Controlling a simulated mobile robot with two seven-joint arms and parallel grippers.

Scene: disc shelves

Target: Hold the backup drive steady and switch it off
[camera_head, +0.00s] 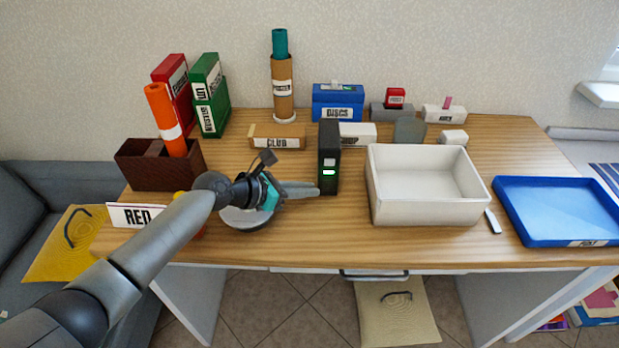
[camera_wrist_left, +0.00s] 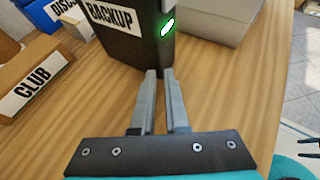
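The backup drive (camera_head: 329,148) is a black upright box near the middle of the table. A green light shows on its front face, with a small pale mark above it. In the left wrist view the drive (camera_wrist_left: 135,50) carries a white BACKUP label and the green light. My left gripper (camera_head: 317,190) is low at the drive's left side, fingers pointing at its lower part. In the left wrist view the fingertips (camera_wrist_left: 159,73) are close together with nothing between them. I cannot tell whether they touch the drive. My right gripper is not in view.
A white bin (camera_head: 478,212) stands right of the drive, and a blue tray (camera_head: 550,240) is at the far right. A CLUB block (camera_head: 262,131) and a blue DISCS box (camera_head: 350,96) are behind. A grey round object (camera_head: 240,220) lies under my left gripper. The table front is clear.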

